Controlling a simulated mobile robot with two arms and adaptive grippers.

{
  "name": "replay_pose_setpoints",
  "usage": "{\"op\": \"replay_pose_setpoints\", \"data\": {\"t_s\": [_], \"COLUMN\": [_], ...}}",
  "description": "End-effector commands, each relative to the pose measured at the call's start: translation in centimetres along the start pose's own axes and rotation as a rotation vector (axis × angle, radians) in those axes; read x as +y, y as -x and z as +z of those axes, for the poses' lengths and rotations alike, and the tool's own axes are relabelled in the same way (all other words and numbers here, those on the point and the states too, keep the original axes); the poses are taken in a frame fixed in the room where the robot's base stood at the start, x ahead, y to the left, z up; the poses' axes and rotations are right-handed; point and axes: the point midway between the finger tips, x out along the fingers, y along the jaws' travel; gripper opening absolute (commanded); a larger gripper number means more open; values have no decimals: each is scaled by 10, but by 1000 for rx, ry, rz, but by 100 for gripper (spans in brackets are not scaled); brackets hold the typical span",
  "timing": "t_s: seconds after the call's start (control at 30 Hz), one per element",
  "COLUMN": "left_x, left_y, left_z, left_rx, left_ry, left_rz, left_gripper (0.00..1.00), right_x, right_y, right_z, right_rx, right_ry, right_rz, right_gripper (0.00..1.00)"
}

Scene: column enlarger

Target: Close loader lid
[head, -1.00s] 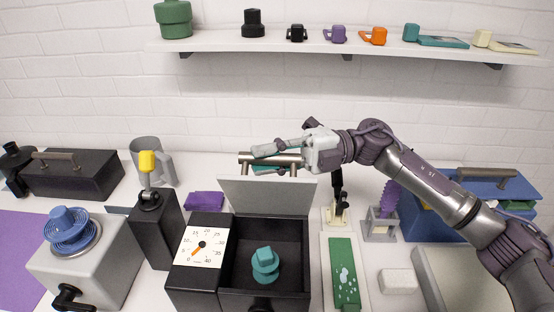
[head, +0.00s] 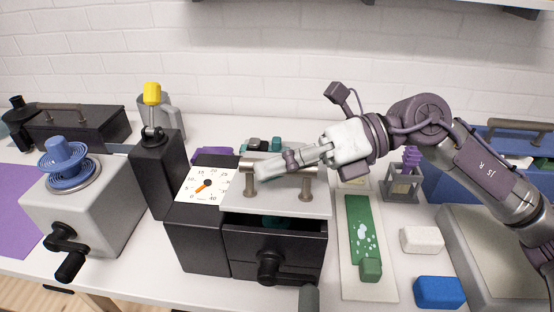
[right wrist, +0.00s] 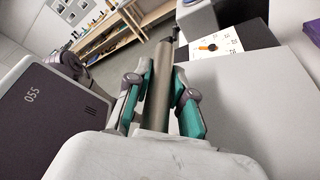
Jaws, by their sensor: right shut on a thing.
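The loader is a black box (head: 275,245) with a dial (head: 206,184) on its left part and a crank on its front. Its light grey lid (head: 290,204) lies almost flat over the right part, with a narrow dark gap under its front edge. A bit of a teal thing (head: 275,221) shows in that gap. My right gripper (head: 270,169) is shut on the lid's bar handle (head: 303,170). In the right wrist view the handle (right wrist: 158,90) runs between the teal finger pads of the gripper (right wrist: 160,95). My left gripper is out of view.
A grey device with a blue coil (head: 68,162) and a black post with a yellow knob (head: 152,94) stand to the left. A green board (head: 358,230), a white block (head: 422,240) and a blue block (head: 438,292) lie to the right.

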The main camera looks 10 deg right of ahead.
Motion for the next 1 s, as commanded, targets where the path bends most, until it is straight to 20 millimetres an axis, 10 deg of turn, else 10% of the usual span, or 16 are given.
{"op": "replay_pose_setpoints", "data": {"t_s": [0.63, 0.67, 0.8, 1.0], "left_x": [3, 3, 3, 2], "left_y": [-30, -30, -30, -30], "left_z": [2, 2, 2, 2], "left_rx": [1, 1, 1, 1], "left_ry": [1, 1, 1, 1], "left_rz": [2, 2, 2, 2], "left_gripper": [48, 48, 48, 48], "right_x": [-15, -15, -15, -15], "right_y": [-10, -10, -10, -10], "right_z": [-24, -24, -24, -24], "right_rx": [1, 1, 1, 1], "right_ry": [101, 101, 101, 101], "right_rz": [-44, -44, -43, -43], "right_gripper": [0, 25, 48, 48]}}
